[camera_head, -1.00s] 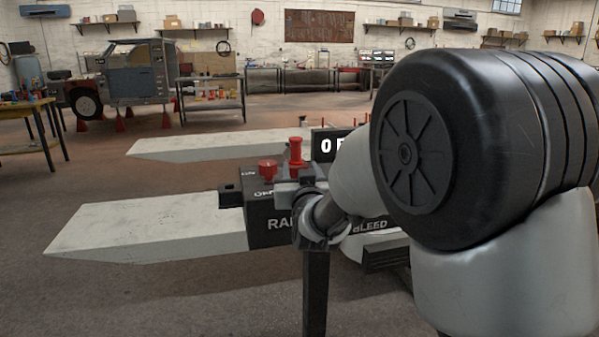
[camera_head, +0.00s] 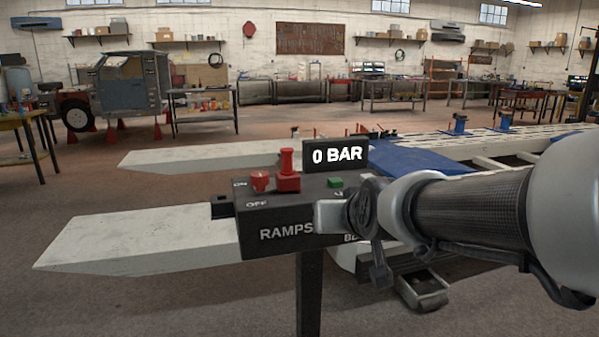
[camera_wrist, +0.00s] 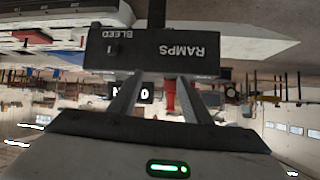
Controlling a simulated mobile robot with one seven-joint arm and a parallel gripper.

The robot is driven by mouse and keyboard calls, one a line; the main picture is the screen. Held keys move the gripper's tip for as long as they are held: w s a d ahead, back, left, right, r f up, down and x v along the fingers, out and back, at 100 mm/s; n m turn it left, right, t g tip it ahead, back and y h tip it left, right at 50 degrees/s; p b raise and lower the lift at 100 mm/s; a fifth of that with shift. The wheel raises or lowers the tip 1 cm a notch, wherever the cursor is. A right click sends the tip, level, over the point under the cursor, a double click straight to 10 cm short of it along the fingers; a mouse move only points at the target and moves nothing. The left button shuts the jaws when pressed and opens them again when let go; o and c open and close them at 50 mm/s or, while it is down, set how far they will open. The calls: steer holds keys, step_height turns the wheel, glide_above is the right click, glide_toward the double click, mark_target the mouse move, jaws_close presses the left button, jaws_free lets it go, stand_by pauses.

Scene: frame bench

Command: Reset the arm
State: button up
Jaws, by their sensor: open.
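My arm reaches in from the right in the head view. My gripper (camera_head: 328,215) is in front of the black control box (camera_head: 275,215) marked RAMPS and covers part of its lettering. In the wrist view, which is upside down, my two fingers (camera_wrist: 160,80) stand apart with nothing held between them. The box also shows beyond them there (camera_wrist: 150,52). Whether the fingers touch the box, I cannot tell.
The box stands on a dark post (camera_head: 309,295). It carries a red knob (camera_head: 260,181), a red plunger (camera_head: 288,172), a green button (camera_head: 335,183) and a display (camera_head: 335,155) reading 0 BAR. Pale ramps (camera_head: 130,240) lie behind it.

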steer(key=s+d+f+g+h, duration=0.1)
steer(key=s+d+f+g, duration=0.1)
steer(key=s, duration=0.6)
steer(key=s+d+f+m+g+p, duration=0.1)
steer(key=s+d+g, duration=0.15)
steer(key=s, duration=0.45)
steer(key=s+d+f+g+h, duration=0.1)
steer(key=s+d+f, duration=0.15)
steer(key=s, duration=0.55)
step_height(320, 180, up, 28)
steer(key=p, duration=2.7)
steer(key=shift+w, duration=0.2)
